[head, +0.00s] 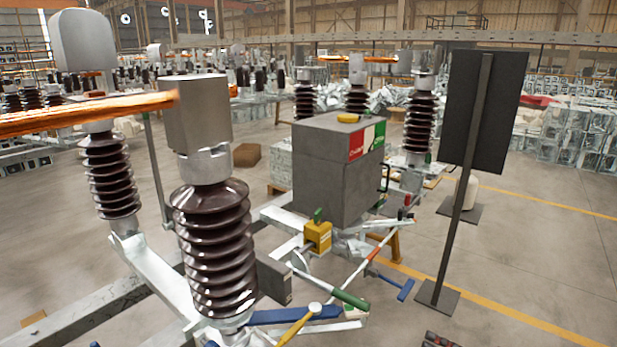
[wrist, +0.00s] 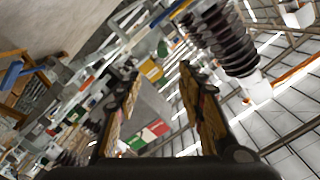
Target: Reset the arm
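My gripper (wrist: 159,76) shows in the wrist view with its two yellow-brown padded fingers spread apart. The gap between them is empty, and the grey box and other equipment show behind it. The wrist view is strongly tilted, with roof beams at the right and floor at the upper left. I cannot make out my arm or gripper in the head view.
A brown ribbed insulator (head: 214,250) stands close at left. A grey box (head: 335,172) with a red, white and green label sits on the frame, near a yellow padlock (head: 318,236). A black panel (head: 484,110) stands right. Tools with coloured handles lie below; floor at right is open.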

